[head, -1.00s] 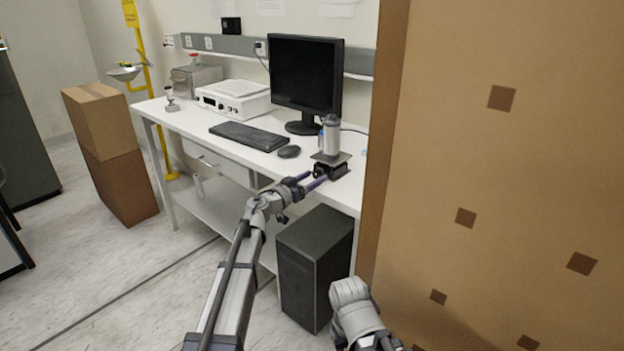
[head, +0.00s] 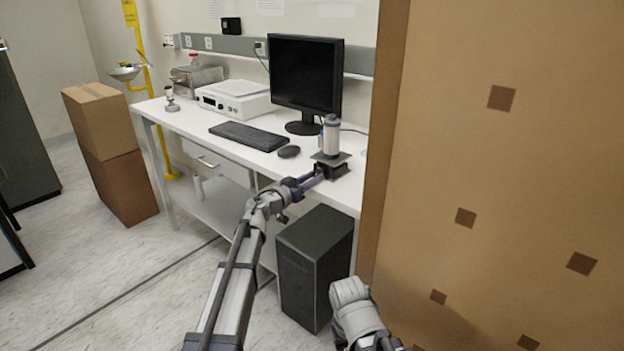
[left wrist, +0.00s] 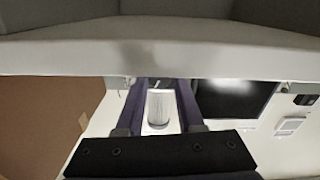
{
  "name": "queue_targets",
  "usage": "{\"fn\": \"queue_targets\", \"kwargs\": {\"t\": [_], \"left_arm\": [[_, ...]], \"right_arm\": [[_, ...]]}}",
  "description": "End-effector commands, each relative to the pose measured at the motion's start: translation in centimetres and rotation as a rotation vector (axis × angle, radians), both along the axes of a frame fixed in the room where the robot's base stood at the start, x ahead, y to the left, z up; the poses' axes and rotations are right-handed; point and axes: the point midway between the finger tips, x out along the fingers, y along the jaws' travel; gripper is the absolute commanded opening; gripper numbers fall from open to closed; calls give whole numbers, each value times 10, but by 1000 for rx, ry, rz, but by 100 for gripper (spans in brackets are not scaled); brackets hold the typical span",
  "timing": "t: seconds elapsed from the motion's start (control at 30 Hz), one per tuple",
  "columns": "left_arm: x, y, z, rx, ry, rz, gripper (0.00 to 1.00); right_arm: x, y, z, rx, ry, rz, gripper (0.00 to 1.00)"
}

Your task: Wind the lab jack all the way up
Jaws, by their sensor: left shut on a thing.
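The lab jack (head: 332,167) stands on the white bench near its front right edge, with a dark top plate and dark base. A grey-white cylinder (head: 331,136) stands upright on its plate. My left gripper (head: 320,178) reaches in from the front left, with its purple fingers at the jack's front side. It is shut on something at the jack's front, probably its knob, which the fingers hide. In the left wrist view, the purple fingers (left wrist: 160,88) frame the pale cylinder (left wrist: 158,108) behind them. My right gripper is out of view.
The bench (head: 200,130) also holds a mouse (head: 289,152), keyboard (head: 249,135), monitor (head: 306,75) and white instrument (head: 234,98). A dark computer tower (head: 314,265) stands below the bench. A tall brown panel (head: 500,170) blocks the right side.

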Motion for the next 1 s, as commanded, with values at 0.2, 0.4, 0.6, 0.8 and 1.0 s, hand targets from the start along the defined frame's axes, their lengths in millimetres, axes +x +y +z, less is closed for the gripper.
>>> {"fn": "queue_targets", "kwargs": {"t": [0.2, 0.4, 0.6, 0.8, 1.0], "left_arm": [[0, 0, 0, 123, -89, 0, 0], [0, 0, 0, 263, -191, 0, 0], [0, 0, 0, 303, -220, 0, 0], [0, 0, 0, 302, -219, 0, 0], [0, 0, 0, 301, -219, 0, 58]], "right_arm": [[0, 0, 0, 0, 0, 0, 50], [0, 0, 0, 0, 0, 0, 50], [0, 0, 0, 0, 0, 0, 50], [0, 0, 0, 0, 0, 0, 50], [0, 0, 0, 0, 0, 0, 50]]}}
